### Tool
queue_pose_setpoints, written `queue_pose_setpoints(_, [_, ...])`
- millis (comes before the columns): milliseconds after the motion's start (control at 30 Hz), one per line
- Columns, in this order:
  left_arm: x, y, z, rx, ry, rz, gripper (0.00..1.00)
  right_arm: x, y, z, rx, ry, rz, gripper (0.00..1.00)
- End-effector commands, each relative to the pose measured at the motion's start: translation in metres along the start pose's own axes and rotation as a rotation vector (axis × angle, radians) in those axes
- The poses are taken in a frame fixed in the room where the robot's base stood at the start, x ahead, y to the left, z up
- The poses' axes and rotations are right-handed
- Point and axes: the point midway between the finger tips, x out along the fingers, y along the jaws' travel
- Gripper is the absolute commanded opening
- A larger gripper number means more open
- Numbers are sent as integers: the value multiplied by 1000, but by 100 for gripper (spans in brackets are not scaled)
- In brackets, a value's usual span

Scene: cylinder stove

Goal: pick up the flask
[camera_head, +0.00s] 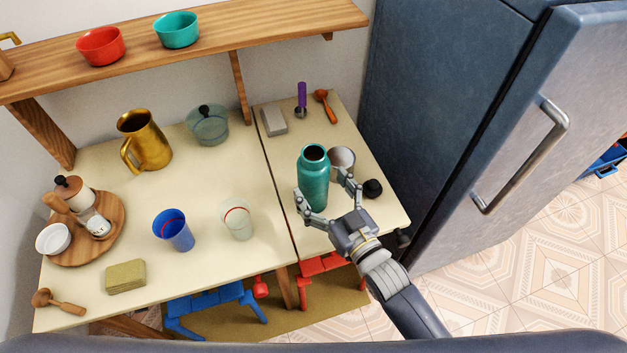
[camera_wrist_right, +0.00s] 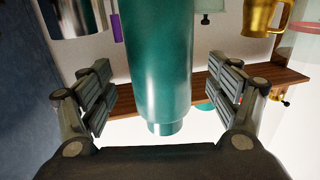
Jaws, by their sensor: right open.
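The flask (camera_head: 313,178) is a teal bottle with an open dark mouth, standing upright on the right-hand part of the table. My right gripper (camera_head: 327,198) is open at the flask, with one finger on its left side and the other on its right. In the right wrist view, the flask (camera_wrist_right: 160,65) stands between the two spread finger pads of the gripper (camera_wrist_right: 168,102), with a visible gap on each side. The flask's lower part is partly hidden by the gripper in the head view. My left gripper is not in view.
A silver cup (camera_head: 341,161) stands close behind the flask, and a black lid (camera_head: 372,188) lies to its right. A white cup (camera_head: 237,222) and blue cup (camera_head: 175,231) stand to the left. The fridge (camera_head: 450,100) rises beside the table's right edge.

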Motion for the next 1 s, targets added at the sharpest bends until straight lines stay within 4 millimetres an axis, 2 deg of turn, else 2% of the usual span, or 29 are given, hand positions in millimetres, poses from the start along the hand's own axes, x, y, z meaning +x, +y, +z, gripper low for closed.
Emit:
queue_pose_setpoints(100, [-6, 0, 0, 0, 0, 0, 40, 21, -1, -4, 1, 3, 0, 82])
queue_pose_setpoints(200, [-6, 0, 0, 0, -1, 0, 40, 32, -1, -3, 1, 2, 0, 82])
queue_pose_setpoints(500, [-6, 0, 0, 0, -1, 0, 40, 36, -1, -2, 1, 1, 0, 82])
queue_pose_setpoints(800, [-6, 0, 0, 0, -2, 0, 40, 36, -1, -2, 1, 1, 0, 15])
queue_pose_setpoints(1000, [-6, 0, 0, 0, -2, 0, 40, 36, -1, -4, 0, 7, 0, 15])
